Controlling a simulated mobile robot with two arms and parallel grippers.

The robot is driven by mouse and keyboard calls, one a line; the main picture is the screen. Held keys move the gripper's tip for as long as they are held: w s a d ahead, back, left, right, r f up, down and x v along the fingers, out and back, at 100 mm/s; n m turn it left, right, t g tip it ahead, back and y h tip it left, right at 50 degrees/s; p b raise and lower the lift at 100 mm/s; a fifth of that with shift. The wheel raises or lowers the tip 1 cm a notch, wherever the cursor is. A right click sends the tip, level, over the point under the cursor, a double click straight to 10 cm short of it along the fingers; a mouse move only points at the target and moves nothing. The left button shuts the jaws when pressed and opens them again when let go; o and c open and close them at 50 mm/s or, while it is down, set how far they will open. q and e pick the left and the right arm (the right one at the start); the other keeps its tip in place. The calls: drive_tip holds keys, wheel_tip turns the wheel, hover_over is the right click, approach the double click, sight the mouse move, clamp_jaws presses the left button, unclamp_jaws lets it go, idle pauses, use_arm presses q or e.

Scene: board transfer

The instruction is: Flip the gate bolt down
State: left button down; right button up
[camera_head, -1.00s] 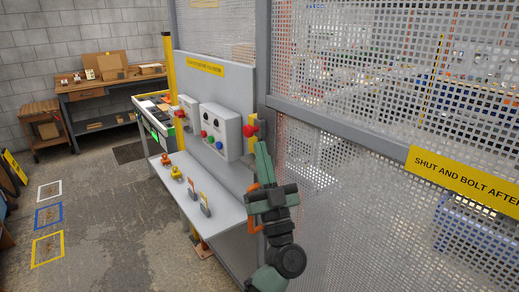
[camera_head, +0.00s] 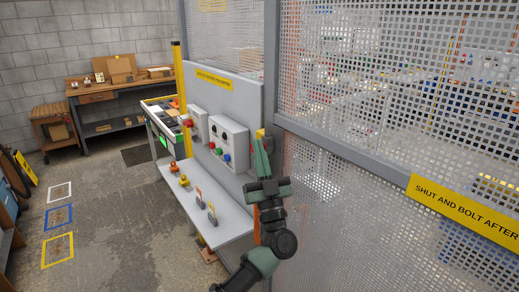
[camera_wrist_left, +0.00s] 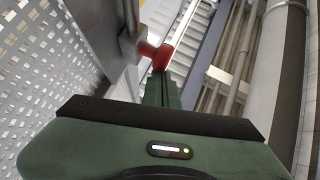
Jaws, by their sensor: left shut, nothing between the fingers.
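The gate bolt shows in the left wrist view as a red-ended handle (camera_wrist_left: 160,55) on a metal shaft. It sticks out sideways from the grey gate frame. My left gripper (camera_wrist_left: 162,80) is shut and empty, its fingertips right at the red end; I cannot tell whether they touch it. In the head view my left gripper (camera_head: 261,143) points up in front of the gate post, beside a yellow plate (camera_head: 259,133) at the bolt. It hides most of the bolt there. My right gripper is not in view.
The perforated mesh gate (camera_head: 340,190) with a yellow sign (camera_head: 465,208) fills the right. A grey bench (camera_head: 205,205) with a control box (camera_head: 228,143) stands just left of my arm. Floor at the left is mostly clear.

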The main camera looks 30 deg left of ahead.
use_arm(q)
drive_tip(key=shift+f, duration=0.1)
wheel_tip(320, 180, down, 5)
drive_tip(key=b, duration=0.3)
